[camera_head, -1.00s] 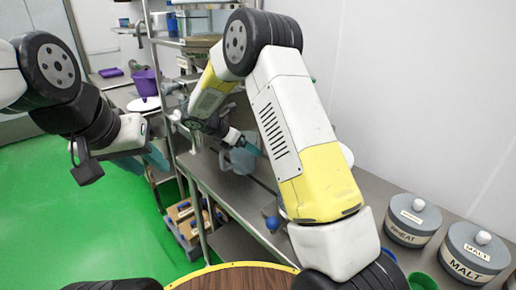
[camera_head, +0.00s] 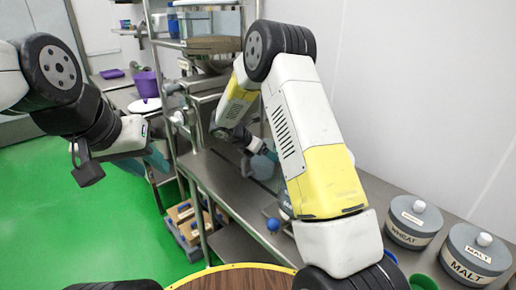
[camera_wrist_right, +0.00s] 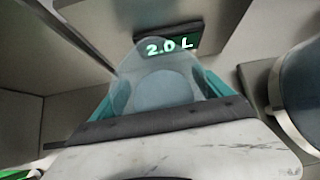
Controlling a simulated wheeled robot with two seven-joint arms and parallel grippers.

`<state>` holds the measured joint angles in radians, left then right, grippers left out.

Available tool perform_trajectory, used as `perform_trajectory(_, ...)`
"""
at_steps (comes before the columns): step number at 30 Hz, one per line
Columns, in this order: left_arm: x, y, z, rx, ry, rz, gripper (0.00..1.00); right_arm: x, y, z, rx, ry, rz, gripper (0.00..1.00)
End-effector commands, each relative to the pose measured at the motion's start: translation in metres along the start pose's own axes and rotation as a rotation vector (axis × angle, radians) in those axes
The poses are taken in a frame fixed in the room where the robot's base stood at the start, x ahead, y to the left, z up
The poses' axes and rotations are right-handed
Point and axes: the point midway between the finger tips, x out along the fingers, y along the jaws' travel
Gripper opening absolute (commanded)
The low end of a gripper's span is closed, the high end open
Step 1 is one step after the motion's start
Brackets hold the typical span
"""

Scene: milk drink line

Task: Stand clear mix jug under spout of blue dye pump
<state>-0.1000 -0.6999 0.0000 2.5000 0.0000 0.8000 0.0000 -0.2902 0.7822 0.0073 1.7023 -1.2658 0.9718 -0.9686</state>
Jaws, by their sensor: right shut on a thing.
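The clear mix jug (camera_head: 262,167), greyish and see-through, is in my right gripper (camera_head: 268,150) over the metal counter, partly hidden by my arm. In the right wrist view the jug (camera_wrist_right: 165,85) sits between the teal fingers of my right gripper (camera_wrist_right: 165,95), which are shut on it. My left gripper (camera_head: 155,160) hangs over the green floor at the left, away from the jug; its finger gap is not clear. A blue ball-like part (camera_head: 273,224) shows on the counter near my right arm; I cannot tell whether it belongs to the blue dye pump. No spout is recognisable.
A lit "2.0 L" readout (camera_wrist_right: 170,46) shows beyond the jug. A grey-blue rounded body (camera_wrist_right: 303,85) with a metal rim is close at right. The counter (camera_head: 225,180) has bare room left of the jug. Wheat (camera_head: 412,220) and malt (camera_head: 474,255) canisters stand at right.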

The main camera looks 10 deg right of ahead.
Motion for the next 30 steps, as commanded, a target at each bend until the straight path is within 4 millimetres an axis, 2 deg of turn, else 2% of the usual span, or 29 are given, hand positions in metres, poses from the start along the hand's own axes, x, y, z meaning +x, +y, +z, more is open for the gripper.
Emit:
perform_trajectory(4, 0.0, 0.0, 0.0, 0.0, 0.0, 0.0, 0.36, 0.002, 0.001, -0.002, 0.0, -0.001, 0.001, 0.17)
perform_trajectory(5, 0.0, 0.0, 0.0, 0.0, 0.0, 0.0, 0.36, 0.002, 0.0, -0.002, -0.001, 0.0, 0.0, 0.93)
perform_trajectory(6, 0.0, 0.0, 0.0, 0.0, 0.0, 0.0, 0.36, 0.002, 0.0, -0.002, 0.0, 0.0, 0.0, 1.0)
perform_trajectory(14, 0.0, 0.0, 0.0, 0.0, 0.0, 0.0, 0.36, 0.001, 0.0, -0.001, 0.0, 0.0, 0.0, 1.0)
perform_trajectory(17, 0.0, 0.0, 0.0, 0.0, 0.0, 0.0, 0.36, -0.006, 0.001, 0.001, 0.0, -0.001, 0.002, 1.0)
perform_trajectory(20, 0.0, 0.0, 0.0, 0.0, 0.0, 0.0, 0.36, -0.021, 0.001, 0.001, 0.0, -0.001, 0.003, 1.0)
perform_trajectory(30, 0.0, 0.0, 0.0, 0.0, 0.0, 0.0, 0.36, -0.093, 0.001, 0.001, 0.0, 0.0, 0.003, 1.0)
